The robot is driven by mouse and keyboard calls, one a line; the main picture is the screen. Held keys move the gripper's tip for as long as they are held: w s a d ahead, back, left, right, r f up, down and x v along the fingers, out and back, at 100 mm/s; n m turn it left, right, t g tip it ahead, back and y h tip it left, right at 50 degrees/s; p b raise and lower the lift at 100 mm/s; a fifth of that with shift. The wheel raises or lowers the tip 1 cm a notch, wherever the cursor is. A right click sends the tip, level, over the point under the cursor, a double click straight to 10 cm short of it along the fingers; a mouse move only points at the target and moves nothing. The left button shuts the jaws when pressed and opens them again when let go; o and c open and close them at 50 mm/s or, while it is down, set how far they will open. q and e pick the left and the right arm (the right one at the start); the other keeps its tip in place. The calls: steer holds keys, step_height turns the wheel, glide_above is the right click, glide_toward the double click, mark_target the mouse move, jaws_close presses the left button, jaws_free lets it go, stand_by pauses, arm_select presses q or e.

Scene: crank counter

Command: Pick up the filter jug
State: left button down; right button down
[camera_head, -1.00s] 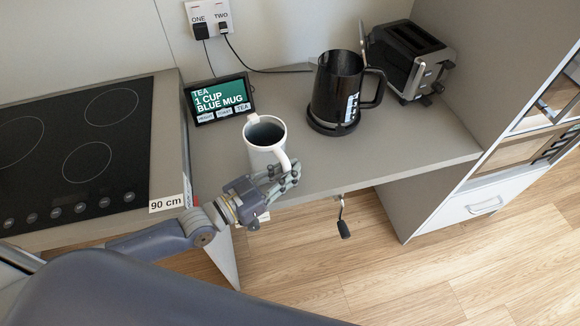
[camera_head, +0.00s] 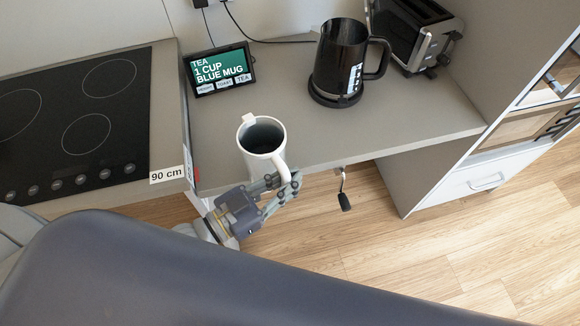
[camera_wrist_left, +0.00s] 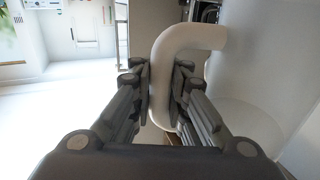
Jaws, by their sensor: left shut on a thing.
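The filter jug (camera_head: 262,150) is a white vessel with a dark inside, a small spout at its rim and a white handle. In the head view it appears upright over the counter's front edge, with its base partly hidden. My left gripper (camera_head: 288,185) is at its right front side, shut on the handle. In the left wrist view the curved handle (camera_wrist_left: 185,40) passes between the two fingers, and the pale jug body fills the right side. My right gripper is not in view.
A tablet (camera_head: 220,70) reads "1 CUP BLUE MUG". A hob (camera_head: 75,110) lies left. A crank (camera_head: 343,190) hangs under the counter edge.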

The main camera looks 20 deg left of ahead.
arm_select(q)
steer(key=shift+s+d+r, duration=0.15)
steer(key=shift+s, duration=0.5)
steer(key=shift+s+d+r, duration=0.1)
steer(key=shift+s+d, duration=0.05)
steer(key=shift+s, duration=0.5)
steer(key=shift+s+d+r, duration=0.15)
steer(key=shift+s, duration=0.5)
steer(key=shift+r, duration=0.15)
